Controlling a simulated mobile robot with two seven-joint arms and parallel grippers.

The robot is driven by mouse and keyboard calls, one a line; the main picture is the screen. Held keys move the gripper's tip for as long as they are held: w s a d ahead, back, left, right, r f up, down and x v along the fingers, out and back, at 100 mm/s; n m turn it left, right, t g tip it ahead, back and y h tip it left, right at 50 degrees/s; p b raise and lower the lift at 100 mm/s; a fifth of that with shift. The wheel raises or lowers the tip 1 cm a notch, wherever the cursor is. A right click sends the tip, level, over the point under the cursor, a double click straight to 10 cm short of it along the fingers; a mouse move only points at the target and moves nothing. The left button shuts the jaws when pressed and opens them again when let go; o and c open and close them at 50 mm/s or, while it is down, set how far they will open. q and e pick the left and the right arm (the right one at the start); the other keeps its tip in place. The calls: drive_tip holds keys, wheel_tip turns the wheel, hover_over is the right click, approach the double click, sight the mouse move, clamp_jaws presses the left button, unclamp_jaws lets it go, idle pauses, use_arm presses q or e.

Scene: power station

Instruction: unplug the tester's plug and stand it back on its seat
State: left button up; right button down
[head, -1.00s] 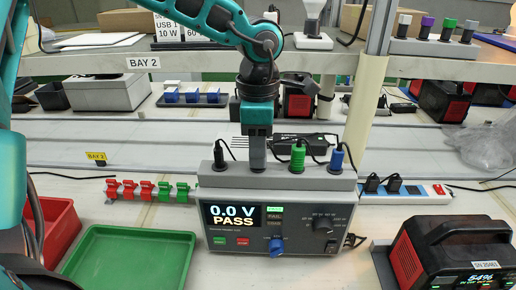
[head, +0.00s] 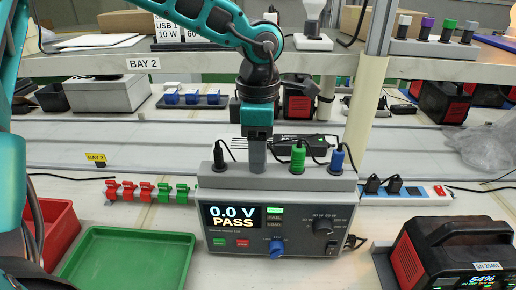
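The tester (head: 330,210) is a grey box whose screen (head: 232,216) reads 0.0 V PASS. On the rail (head: 207,183) along its top stand a black plug (head: 220,162), a green plug (head: 298,157) and a blue plug (head: 338,160), each upright with a cable. My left gripper (head: 256,165) points straight down onto the rail between the black and green plugs. I cannot tell whether its fingers are open or shut, or whether anything is between them; they hide that part of the rail. My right gripper is not in view.
A green tray (head: 130,238) and a red bin (head: 55,235) stand at the left. Red and green clips (head: 146,190) sit behind the tray. A power strip (head: 418,190) and a black-and-red charger (head: 450,250) are at the right. A shelf edge (head: 200,66) crosses behind my arm.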

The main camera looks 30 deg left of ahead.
use_arm(q)
drive_tip(key=shift+o, duration=0.6)
wheel_tip(320, 180, up, 13)
drive_tip(key=shift+p, duration=0.3)
